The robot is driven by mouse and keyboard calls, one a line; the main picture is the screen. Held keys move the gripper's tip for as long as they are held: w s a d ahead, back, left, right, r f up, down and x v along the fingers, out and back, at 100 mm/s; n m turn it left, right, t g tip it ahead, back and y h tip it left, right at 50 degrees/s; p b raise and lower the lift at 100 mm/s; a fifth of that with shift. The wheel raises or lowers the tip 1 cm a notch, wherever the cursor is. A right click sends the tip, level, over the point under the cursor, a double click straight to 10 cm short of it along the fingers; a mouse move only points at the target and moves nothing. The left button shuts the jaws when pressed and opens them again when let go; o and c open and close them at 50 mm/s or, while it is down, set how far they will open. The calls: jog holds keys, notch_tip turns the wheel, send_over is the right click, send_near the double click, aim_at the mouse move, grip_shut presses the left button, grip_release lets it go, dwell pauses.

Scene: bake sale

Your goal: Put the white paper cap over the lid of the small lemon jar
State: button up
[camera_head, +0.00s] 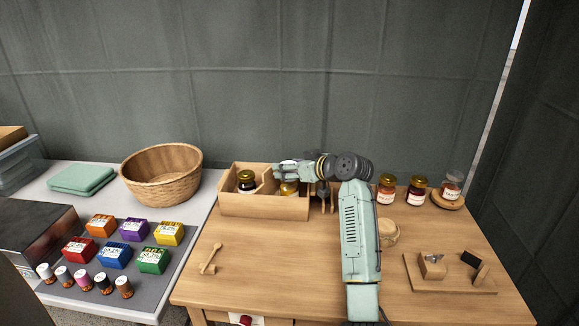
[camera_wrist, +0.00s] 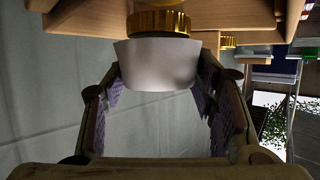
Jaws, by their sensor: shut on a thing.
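My gripper (camera_head: 284,170) is over the open wooden box (camera_head: 262,208) at the table's back. In the wrist view its fingers (camera_wrist: 158,78) are shut on the white paper cap (camera_wrist: 157,66), one on each side. A gold lid (camera_wrist: 158,22) shows right against the cap's edge in that view; I cannot tell whether the cap touches or covers any of it. In the head view a yellow jar (camera_head: 289,189), likely the lemon jar, stands in the box under my gripper, its top hidden. The cap is hard to make out there.
A dark jar with a gold lid (camera_head: 246,181) stands in the box's left part. Several jars, such as this one (camera_head: 386,188), stand at the back right. A small round basket (camera_head: 388,232) sits beside my arm. The front middle is clear.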

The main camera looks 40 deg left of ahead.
jog(key=shift+s+f+b, duration=0.1)
jog(key=shift+f+b, duration=0.45)
jog(key=shift+f, duration=0.4)
